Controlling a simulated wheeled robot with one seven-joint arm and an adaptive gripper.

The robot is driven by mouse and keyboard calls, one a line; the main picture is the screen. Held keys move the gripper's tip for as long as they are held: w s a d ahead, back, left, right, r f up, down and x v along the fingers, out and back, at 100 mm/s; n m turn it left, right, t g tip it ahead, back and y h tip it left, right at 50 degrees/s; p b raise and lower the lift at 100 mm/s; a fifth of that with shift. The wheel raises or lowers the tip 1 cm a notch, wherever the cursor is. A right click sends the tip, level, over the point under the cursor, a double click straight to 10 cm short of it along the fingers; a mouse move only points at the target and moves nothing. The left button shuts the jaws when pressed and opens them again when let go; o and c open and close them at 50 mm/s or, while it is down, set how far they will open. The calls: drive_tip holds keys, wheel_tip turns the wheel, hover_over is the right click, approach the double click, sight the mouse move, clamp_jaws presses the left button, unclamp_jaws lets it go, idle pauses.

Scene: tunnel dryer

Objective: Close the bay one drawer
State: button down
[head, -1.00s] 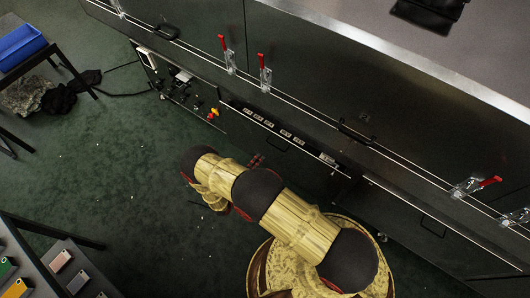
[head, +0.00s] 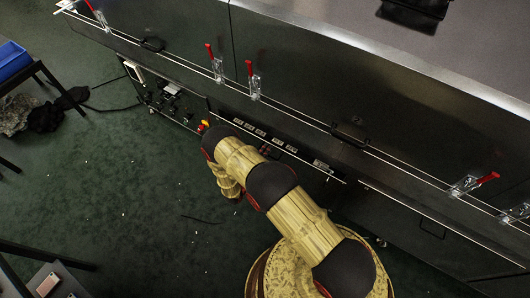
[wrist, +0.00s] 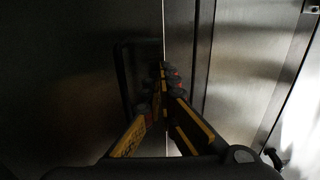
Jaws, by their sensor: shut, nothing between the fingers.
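The dark dryer front (head: 300,105) runs diagonally across the head view. Below its long rail, a strip of small pale labels (head: 262,133) tops a lower front section behind my arm. I cannot tell for sure which front is the bay one drawer, nor how far it stands out. In the wrist view my gripper (wrist: 163,75) is shut and empty, its fingertips close to a dark loop handle (wrist: 123,75) on a metal panel. A narrow bright vertical seam (wrist: 163,25) runs beside the handle. I cannot tell whether the fingers touch the panel. In the head view my arm mostly hides the gripper.
Red-handled clamps (head: 252,82) stand along the rail. Another lower front has a dark handle (head: 432,228) at the right. An open equipment bay (head: 165,100) shows at the left. A blue bin (head: 12,60) stands on a table.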

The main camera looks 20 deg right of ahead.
drive_tip(key=b+x, duration=0.2)
drive_tip(key=x, duration=0.3)
drive_tip(key=shift+a, duration=0.1)
drive_tip(key=shift+r, duration=0.1)
idle(0.3)
drive_tip(key=p, duration=0.3)
approach(270, 144)
drive_tip(key=shift+s+a+f, duration=0.3)
drive_tip(key=shift+s+a, duration=0.55)
drive_tip(key=shift+a, duration=0.05)
